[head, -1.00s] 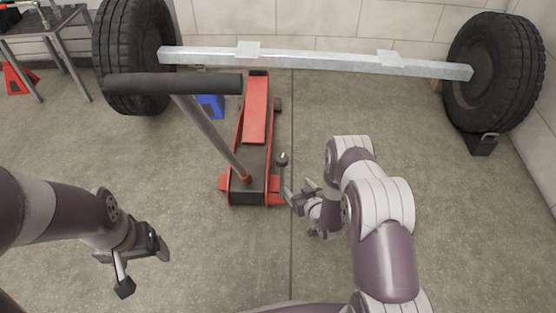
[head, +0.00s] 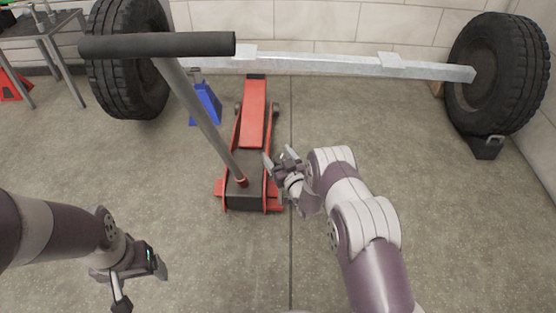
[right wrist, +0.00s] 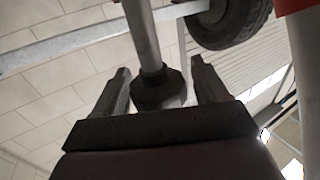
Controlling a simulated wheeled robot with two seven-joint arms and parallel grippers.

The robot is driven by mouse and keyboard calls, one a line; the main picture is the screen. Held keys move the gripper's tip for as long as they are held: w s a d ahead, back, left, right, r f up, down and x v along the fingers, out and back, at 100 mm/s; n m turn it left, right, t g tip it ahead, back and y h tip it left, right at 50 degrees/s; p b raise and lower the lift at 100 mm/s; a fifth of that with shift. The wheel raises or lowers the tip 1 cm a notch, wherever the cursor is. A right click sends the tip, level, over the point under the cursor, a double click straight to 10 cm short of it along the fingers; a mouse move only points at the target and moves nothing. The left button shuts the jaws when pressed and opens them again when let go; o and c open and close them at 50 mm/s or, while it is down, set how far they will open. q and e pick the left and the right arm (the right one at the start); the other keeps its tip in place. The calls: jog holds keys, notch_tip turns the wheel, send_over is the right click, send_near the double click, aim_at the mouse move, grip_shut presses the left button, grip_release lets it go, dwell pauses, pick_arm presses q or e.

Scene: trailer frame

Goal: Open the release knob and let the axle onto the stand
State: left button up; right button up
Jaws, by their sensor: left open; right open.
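The release knob (right wrist: 158,90) is dark, on a grey rod, and shows between the fingers of my right gripper (right wrist: 157,88) in the right wrist view. Those fingers are open on either side; I see no grip. In the head view my right gripper (head: 279,161) hides the knob beside the red floor jack (head: 253,115). The pale axle (head: 330,64) spans the back, with its left part behind the jack handle. The blue stand (head: 207,104) is on the floor left of the jack; its contact with the axle is unclear. My left gripper (head: 141,284) is open and empty at lower left.
The jack handle (head: 208,118) leans up-left, with a thick black grip (head: 158,44). Large tyres stand at left (head: 128,60) and right (head: 495,75), a black chock (head: 487,147) by the right one. A metal table (head: 40,28) is far left. Floor between is mostly clear.

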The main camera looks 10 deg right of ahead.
jog(key=c, duration=1)
jog(key=shift+o, duration=0.2)
jog(key=shift+n+y, duration=0.5)
jog(key=shift+y, duration=0.3)
jog(key=shift+a+n+g+y, duration=0.15)
jog(key=shift+n+g+y, duration=0.15)
jog(key=shift+y, duration=0.1)
jog(key=o, duration=1)
jog(key=shift+c, duration=0.2)
